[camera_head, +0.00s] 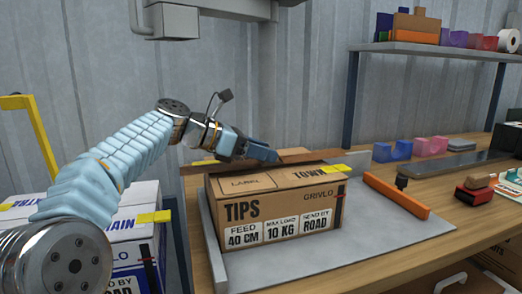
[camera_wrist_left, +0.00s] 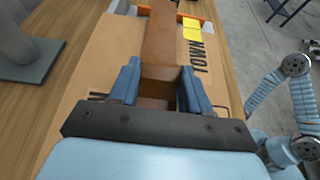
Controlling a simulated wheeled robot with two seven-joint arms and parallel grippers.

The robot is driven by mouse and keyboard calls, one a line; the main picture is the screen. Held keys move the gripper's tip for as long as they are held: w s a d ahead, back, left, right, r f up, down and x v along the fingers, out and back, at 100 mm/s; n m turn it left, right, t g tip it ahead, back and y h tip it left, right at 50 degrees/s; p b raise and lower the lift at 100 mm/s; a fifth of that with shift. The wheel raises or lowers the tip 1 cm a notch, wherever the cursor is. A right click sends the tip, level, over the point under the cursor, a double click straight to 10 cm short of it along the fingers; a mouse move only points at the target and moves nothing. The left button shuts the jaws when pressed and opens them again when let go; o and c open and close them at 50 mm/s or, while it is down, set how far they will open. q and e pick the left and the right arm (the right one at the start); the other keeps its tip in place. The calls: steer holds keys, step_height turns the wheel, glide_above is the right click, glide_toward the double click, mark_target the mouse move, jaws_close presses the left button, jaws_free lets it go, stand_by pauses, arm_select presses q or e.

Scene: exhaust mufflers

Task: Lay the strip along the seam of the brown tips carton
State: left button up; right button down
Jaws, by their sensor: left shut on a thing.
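The brown tips carton (camera_head: 270,205) stands on a grey plate on the bench, its printed front facing me. Its top (camera_wrist_left: 100,65) fills much of the left wrist view. My left gripper (camera_head: 268,153) is over the back part of the carton top. In the left wrist view, its blue fingers (camera_wrist_left: 157,88) are shut on a brown strip (camera_wrist_left: 162,40), which runs lengthwise over the carton. The strip also shows behind the carton top in the head view (camera_head: 298,155). I cannot tell whether it touches the carton. My right gripper is not visible.
A yellow piece (camera_head: 335,169) lies at the carton's right top edge. An orange bar (camera_head: 396,195) borders the grey plate (camera_head: 350,232). A white carton (camera_head: 130,240) stands at left. Blue and pink holders (camera_head: 393,151) and a red tool (camera_head: 474,194) are at right.

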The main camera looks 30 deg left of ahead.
arm_select(q)
steer(key=shift+f, duration=0.55)
steer(key=o, duration=1.1)
steer(key=p+v, duration=0.1)
steer(key=v, duration=1.2)
steer(key=shift+s+a+r, duration=0.15)
steer(key=shift+s, duration=0.2)
